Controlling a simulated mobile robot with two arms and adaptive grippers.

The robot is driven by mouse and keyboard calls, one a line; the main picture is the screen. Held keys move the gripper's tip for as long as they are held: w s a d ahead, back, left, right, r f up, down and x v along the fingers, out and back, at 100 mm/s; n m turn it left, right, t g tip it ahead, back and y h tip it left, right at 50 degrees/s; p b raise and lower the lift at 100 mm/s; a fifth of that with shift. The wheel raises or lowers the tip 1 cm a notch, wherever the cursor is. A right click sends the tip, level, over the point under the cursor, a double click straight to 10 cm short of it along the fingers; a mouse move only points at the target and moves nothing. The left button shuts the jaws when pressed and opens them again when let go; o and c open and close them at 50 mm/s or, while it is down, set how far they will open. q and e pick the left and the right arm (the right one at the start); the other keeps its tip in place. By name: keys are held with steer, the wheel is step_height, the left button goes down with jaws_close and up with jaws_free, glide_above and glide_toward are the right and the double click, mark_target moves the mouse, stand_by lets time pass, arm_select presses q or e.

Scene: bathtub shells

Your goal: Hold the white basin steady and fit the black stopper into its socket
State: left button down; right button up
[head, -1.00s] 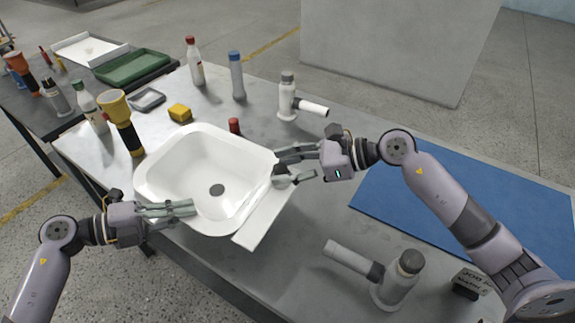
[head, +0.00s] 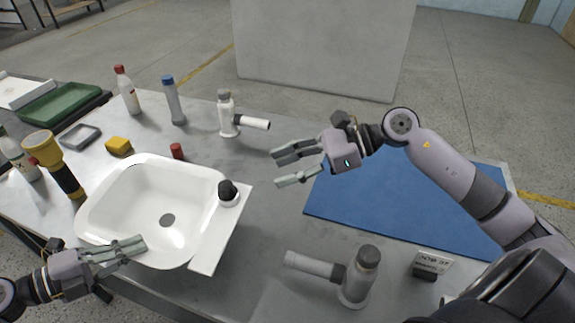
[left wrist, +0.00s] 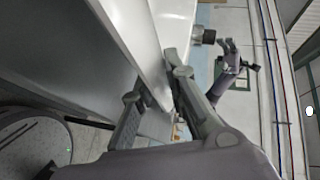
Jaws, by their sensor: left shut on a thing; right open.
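The white basin (head: 118,197) lies on the grey table at left in the head view, with a dark drain at its bottom. The black stopper (head: 228,189) stands upright on the basin's right-hand ledge, over a pale round collar; I cannot tell how deep it sits. My left gripper (head: 142,245) is shut on the basin's near rim; the left wrist view shows its fingers (left wrist: 157,86) on either side of the white wall. My right gripper (head: 275,169) is open and empty, to the right of the stopper and apart from it.
A white bottle-like fitting (head: 225,115) stands behind, and a grey one (head: 360,276) at the near right. A blue mat (head: 400,205) lies right.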

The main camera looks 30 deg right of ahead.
arm_select(q)
steer(key=shift+f, duration=0.2)
steer(key=c, duration=1.7)
jaws_free()
steer(key=shift+w, duration=0.1)
steer(key=shift+o, duration=0.9)
steer(key=shift+r, duration=0.1)
steer(key=shift+a, duration=0.1)
